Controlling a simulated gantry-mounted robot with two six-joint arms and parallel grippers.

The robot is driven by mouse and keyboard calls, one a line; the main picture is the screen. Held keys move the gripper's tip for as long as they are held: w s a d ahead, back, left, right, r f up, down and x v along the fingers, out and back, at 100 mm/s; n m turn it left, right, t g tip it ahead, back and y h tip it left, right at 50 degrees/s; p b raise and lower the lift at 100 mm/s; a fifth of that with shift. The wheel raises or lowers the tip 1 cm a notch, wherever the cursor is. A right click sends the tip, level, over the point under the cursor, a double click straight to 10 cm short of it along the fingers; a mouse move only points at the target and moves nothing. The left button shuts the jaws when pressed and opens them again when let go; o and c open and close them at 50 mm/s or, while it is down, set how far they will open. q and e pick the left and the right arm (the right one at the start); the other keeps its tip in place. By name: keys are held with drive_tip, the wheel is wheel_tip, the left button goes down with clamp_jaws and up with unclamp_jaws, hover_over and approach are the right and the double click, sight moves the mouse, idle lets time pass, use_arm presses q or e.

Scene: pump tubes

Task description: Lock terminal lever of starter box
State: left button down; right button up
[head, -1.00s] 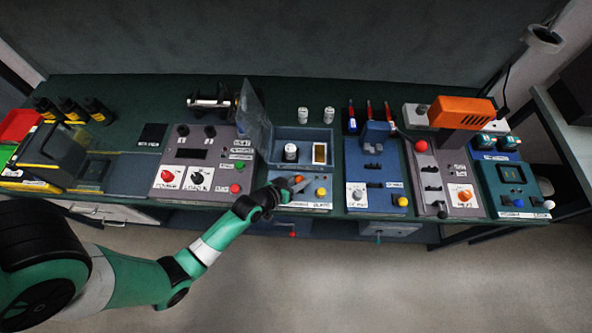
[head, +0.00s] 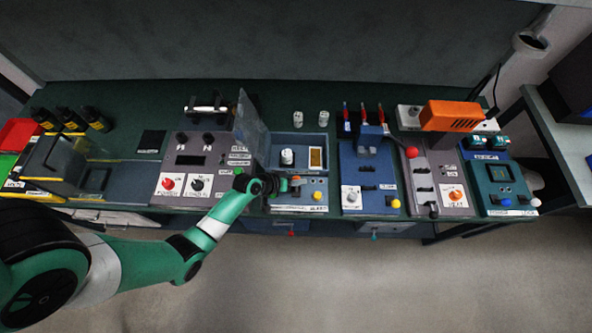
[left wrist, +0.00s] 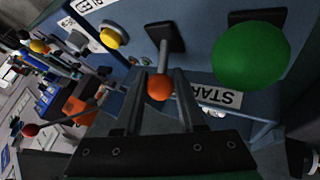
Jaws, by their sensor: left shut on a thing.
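The starter box (head: 312,186) is a blue unit with an open tray and a raised clear lid (head: 247,125). Its terminal lever has an orange knob (head: 296,180) on the front panel. My left gripper (left wrist: 158,100) is shut on the lever, one finger on each side of the knob. In the head view this gripper (head: 284,185) reaches the panel from the left and partly hides it. My right gripper is not in view.
A large green knob (left wrist: 250,55) is close beside the lever in the wrist view. A yellow knob (head: 318,196) is to its right in the head view. Grey panel (head: 198,160) and blue switch unit (head: 365,170) stand on either side.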

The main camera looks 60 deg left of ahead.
use_arm(q)
drive_tip(key=c, duration=0.5)
unclamp_jaws()
drive_tip(key=p+v, duration=0.6)
drive_tip(key=v, duration=0.5)
drive_tip(key=shift+s+r, duration=0.2)
drive_tip(key=shift+r, duration=0.05)
drive_tip(key=shift+f, duration=0.1)
